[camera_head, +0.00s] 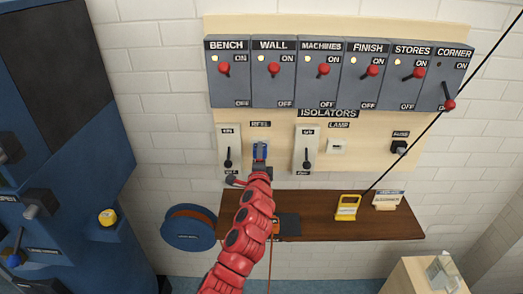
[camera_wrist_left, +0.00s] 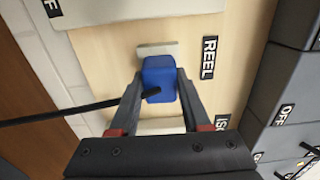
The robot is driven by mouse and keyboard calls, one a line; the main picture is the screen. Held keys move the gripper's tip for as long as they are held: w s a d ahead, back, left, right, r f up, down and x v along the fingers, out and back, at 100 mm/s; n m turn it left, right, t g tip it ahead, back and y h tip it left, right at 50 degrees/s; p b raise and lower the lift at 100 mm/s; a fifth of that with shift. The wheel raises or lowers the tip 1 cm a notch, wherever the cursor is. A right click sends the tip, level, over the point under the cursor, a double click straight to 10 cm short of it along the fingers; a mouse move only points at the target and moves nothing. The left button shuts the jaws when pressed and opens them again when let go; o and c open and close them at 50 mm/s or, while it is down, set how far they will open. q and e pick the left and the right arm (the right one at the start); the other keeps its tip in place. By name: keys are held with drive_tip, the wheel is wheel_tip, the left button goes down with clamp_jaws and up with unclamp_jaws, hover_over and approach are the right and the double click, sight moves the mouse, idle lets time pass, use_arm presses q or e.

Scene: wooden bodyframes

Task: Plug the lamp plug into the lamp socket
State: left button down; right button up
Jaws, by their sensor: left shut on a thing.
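My left gripper (camera_head: 260,158) reaches up to the board at the socket labelled REEL. It is shut on a blue plug (camera_head: 261,149), with a finger on each side. In the left wrist view the blue plug (camera_wrist_left: 160,72) sits against or just in front of a pale socket plate (camera_wrist_left: 157,48), and a black cable (camera_wrist_left: 85,110) leaves it to the left. I cannot tell whether it is seated. The pale lamp socket (camera_head: 337,145), under the LAMP label, has nothing in front of it. My right gripper is not in view.
Several isolators with red levers (camera_head: 323,70) line the board above. Black-handled switches (camera_head: 306,155) flank the sockets; a black plug-like part (camera_head: 399,147) is at right. A brown shelf (camera_head: 325,229) below holds a yellow item (camera_head: 347,207). A blue reel (camera_head: 190,228) stands left.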

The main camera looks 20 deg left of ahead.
use_arm(q)
drive_tip(key=shift+v, duration=0.8)
idle(0.4)
drive_tip(key=shift+v, duration=1.15)
